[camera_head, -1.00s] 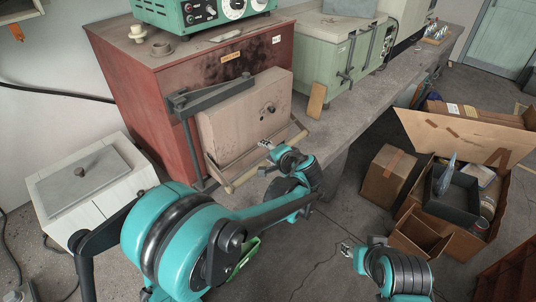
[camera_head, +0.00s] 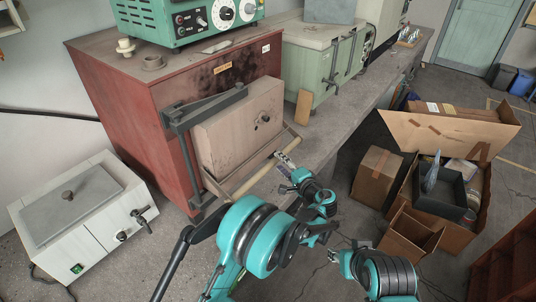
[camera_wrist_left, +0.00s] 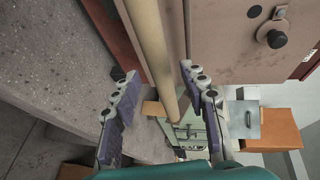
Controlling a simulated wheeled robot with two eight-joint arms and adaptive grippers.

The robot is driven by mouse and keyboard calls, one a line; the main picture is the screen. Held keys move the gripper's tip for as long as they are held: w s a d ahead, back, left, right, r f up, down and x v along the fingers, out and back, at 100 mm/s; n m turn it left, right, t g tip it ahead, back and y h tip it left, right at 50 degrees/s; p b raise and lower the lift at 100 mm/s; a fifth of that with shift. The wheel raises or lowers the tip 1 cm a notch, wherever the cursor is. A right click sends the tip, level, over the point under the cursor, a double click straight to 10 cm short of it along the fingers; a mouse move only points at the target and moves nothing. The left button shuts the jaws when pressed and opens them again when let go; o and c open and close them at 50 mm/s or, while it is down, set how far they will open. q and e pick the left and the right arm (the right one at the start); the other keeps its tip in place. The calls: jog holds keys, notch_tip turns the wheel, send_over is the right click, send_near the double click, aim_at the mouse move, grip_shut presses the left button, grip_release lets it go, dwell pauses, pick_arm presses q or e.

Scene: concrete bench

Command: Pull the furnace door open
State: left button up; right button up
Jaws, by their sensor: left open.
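The red furnace (camera_head: 125,125) stands on the bench with its pale door (camera_head: 232,128) upright against the front, apparently closed. A long tan handle bar (camera_head: 252,178) runs along the door's lower front on dark brackets. My left gripper (camera_head: 284,164) is at the right part of this bar. In the left wrist view, the left gripper (camera_wrist_left: 160,76) is open, and the bar (camera_wrist_left: 152,38) passes between its two fingers, with visible gaps on both sides. Whether the bar lies fully at fingertip depth is hard to tell. My right gripper (camera_head: 346,252) hangs low, away from the furnace; its fingers are too small to judge.
A green box furnace (camera_head: 310,65) and a small tan block (camera_head: 303,106) stand right of the door. A white unit (camera_head: 75,215) is at left. Cardboard boxes (camera_head: 377,175) lie on the floor at right. Floor in front of the bench is partly clear.

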pick_arm(q)
jog(key=b+x, duration=0.1)
jog(key=x, duration=0.6)
jog(key=shift+b, duration=0.4)
jog(key=shift+w+a, duration=0.1)
grip_shut()
